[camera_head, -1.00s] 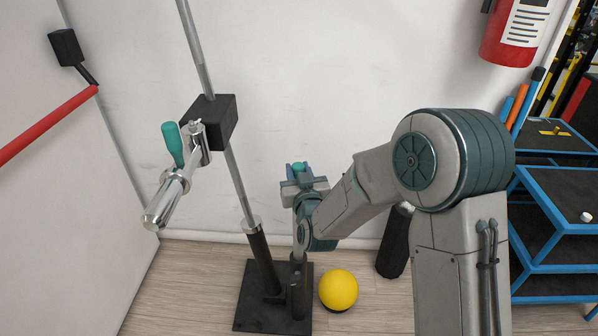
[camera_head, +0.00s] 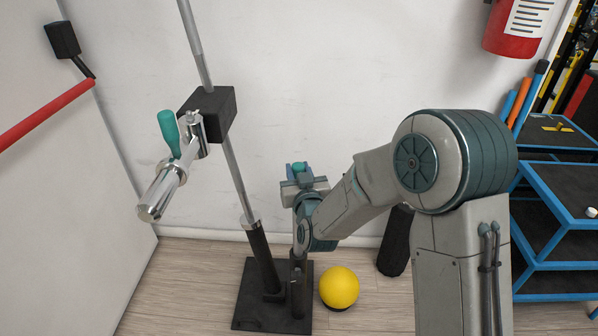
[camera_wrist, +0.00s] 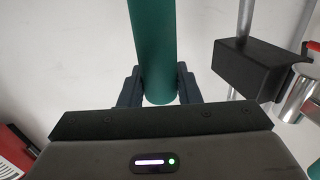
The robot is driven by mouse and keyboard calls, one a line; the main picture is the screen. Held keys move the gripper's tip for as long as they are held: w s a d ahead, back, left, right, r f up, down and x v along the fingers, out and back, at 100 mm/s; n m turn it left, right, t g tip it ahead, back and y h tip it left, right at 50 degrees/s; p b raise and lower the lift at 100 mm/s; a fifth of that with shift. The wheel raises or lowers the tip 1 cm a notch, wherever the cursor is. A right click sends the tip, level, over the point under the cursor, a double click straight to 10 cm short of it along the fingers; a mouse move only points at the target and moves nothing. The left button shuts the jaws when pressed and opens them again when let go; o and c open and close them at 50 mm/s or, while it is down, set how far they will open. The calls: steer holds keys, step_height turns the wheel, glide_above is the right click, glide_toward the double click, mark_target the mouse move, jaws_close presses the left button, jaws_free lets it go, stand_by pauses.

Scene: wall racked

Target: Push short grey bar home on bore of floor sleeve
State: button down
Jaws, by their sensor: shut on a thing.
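My gripper (camera_head: 303,182) is at the middle of the head view, above the black floor base. In the wrist view its dark fingers (camera_wrist: 159,88) are shut on a teal-green round grip (camera_wrist: 153,45), whose top also shows in the head view (camera_head: 299,168). A short grey piece (camera_head: 298,262), which looks like the short grey bar, shows below my wrist, over the short black floor sleeve (camera_head: 297,298). My arm hides most of the bar between grip and sleeve. I cannot tell how deep the bar sits in the bore.
The base plate (camera_head: 250,310) also bears a taller black sleeve (camera_head: 262,255) with a long leaning grey bar (camera_head: 236,175) through a black block (camera_head: 212,110). A chrome cylinder (camera_head: 160,195) with a teal handle juts left. A yellow ball (camera_head: 339,286) lies close right; blue-framed shelves stand farther right.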

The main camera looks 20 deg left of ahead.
steer(key=shift+f+b, duration=0.55)
steer(key=shift+b, duration=0.1)
steer(key=c, duration=1.1)
jaws_free()
steer(key=shift+o, duration=0.5)
steer(key=shift+f, duration=0.1)
steer(key=shift+s, duration=0.1)
steer(key=b+v, duration=0.3)
steer(key=v, duration=0.8)
steer(key=shift+f+b, duration=0.15)
steer(key=shift+b, duration=0.2)
steer(key=b, duration=0.3)
steer(key=shift+s+d, duration=0.15)
steer(key=shift+d, duration=0.1)
